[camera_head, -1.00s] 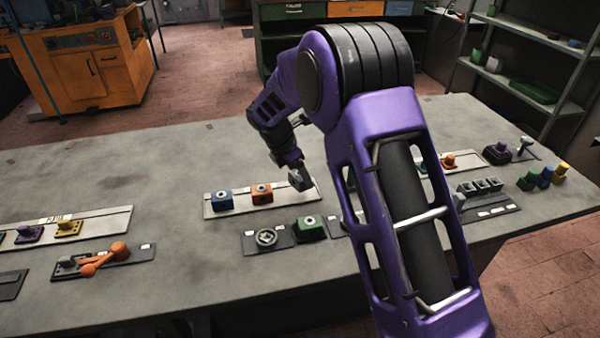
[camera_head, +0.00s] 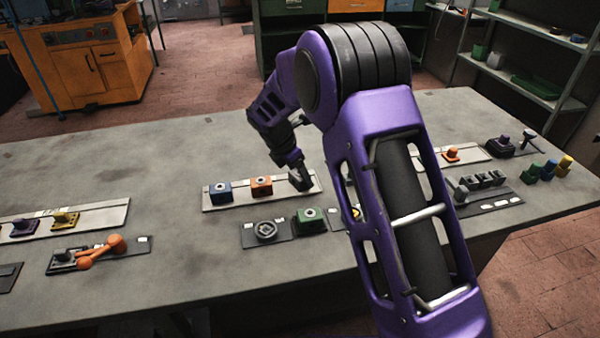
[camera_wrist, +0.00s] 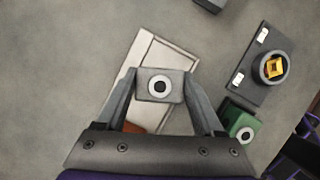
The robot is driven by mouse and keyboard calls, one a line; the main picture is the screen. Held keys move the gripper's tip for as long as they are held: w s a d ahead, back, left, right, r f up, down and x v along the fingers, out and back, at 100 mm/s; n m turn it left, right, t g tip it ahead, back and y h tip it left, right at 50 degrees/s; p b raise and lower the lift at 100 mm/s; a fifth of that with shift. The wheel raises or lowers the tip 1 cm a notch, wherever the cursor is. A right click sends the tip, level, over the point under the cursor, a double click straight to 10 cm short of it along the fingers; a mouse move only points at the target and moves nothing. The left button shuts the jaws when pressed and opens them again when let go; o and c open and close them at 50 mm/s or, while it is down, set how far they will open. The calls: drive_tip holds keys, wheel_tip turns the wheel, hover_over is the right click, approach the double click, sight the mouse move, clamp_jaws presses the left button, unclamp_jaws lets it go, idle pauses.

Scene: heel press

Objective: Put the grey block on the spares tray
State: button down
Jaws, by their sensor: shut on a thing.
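My gripper (camera_head: 300,184) is shut on the grey block (camera_wrist: 160,86), which has a pale ring with a dark hole on top. The fingers hold the block by its left and right sides in the wrist view. In the head view the gripper points down at the right end of a pale tray (camera_head: 228,207), mostly covering the block. The wrist view shows the bare pale tray (camera_wrist: 150,55) under and beyond the block. I cannot tell whether the block touches it. No readable label shows which tray is for spares.
A blue block (camera_head: 221,192) and an orange block (camera_head: 261,187) stand on the same pale tray, left of my gripper. A green block (camera_head: 310,220) and a grey round part (camera_head: 265,230) stand in front. Another pale tray (camera_head: 105,212) lies at the left.

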unclamp_jaws()
